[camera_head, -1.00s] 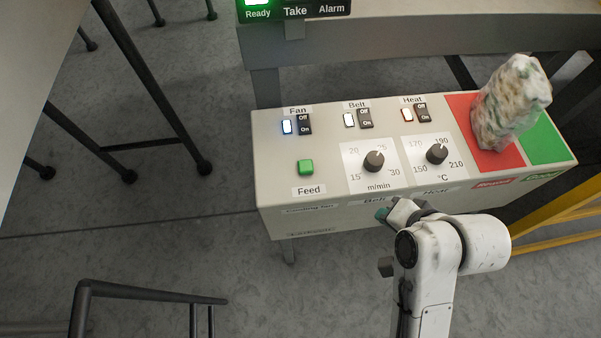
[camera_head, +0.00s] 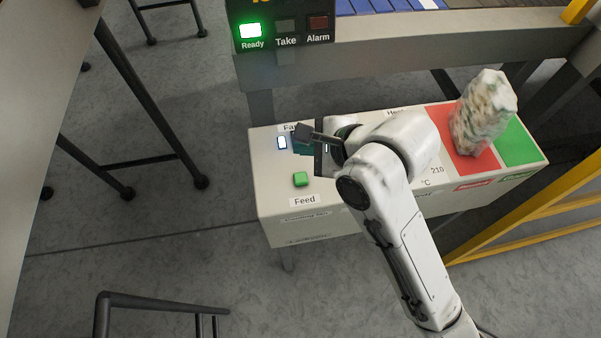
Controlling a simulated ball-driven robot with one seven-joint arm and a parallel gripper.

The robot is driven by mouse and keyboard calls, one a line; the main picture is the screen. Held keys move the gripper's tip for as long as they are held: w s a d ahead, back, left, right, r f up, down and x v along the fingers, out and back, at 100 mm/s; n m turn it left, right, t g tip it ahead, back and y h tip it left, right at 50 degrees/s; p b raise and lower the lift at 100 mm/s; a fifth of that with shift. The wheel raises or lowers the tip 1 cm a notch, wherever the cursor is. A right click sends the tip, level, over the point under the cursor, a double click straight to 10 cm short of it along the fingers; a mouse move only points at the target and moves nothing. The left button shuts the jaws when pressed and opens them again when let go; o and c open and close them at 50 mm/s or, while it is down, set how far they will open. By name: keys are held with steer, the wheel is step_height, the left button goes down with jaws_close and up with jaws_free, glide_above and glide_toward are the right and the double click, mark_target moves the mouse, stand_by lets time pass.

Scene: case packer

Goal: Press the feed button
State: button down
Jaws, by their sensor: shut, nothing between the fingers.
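My gripper (camera_head: 300,140) is shut and empty, over the panel's left back part near the Fan switch. It shows up and to the right of the feed button, apart from it in the picture. Its height above the panel is hard to tell. My arm hides the Belt and Heat switches and most of the dials. The white Fan lamp (camera_head: 282,143) shows just left of my gripper.
A filled bag (camera_head: 483,112) stands on the red field (camera_head: 480,162), beside a green field (camera_head: 518,143). A status sign (camera_head: 284,40) shows "Ready" lit green at the back. Yellow rails (camera_head: 530,210) stand at right, a dark railing (camera_head: 160,300) at lower left.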

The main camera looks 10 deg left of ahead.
steer(key=shift+a+m, duration=0.15)
steer(key=shift+m, duration=0.15)
steer(key=shift+f, duration=0.1)
steer(key=b, duration=0.9)
glide_above(304, 180)
step_height(304, 180, down, 7)
steer(key=shift+r, duration=0.2)
steer(key=shift+f, duration=1)
steer(key=shift+f, duration=0.15)
stand_by(0.7)
steer(key=shift+f, duration=0.25)
